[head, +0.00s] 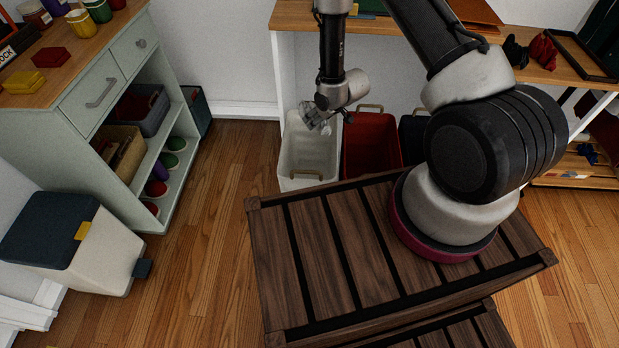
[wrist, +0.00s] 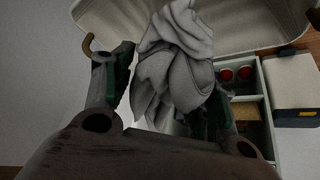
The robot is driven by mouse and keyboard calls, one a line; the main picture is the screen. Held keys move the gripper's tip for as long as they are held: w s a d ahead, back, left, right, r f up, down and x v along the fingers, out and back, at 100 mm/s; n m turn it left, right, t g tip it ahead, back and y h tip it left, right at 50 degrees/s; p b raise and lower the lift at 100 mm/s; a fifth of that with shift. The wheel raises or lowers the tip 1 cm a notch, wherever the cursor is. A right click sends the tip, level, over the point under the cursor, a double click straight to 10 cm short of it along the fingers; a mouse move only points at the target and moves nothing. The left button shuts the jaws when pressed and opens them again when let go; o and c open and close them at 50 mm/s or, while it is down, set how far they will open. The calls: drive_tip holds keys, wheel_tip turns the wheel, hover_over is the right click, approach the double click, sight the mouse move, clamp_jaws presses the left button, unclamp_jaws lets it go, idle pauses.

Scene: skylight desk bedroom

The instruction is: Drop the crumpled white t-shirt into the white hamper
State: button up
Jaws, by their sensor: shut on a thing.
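The crumpled white t-shirt (wrist: 178,65) is bunched between my gripper's fingers in the wrist view, with folds sticking out past the fingertips. My gripper (head: 320,120) is shut on it and hangs over the far part of the white hamper (head: 307,160) in the head view. The hamper stands open on the floor, and its pale rim and wall also show behind the shirt in the wrist view (wrist: 262,32).
A red bin (head: 371,145) stands right of the hamper, with a dark bin (head: 413,137) beyond it. A wooden desk top (head: 296,14) is above and behind. A shelf unit (head: 120,75) and a pedal bin (head: 75,245) stand left. Floor between is clear.

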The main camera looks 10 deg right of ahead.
drive_tip(key=shift+f, duration=0.75)
drive_tip(key=o, duration=1.1)
drive_tip(key=shift+o, duration=0.2)
drive_tip(key=v, duration=1.2)
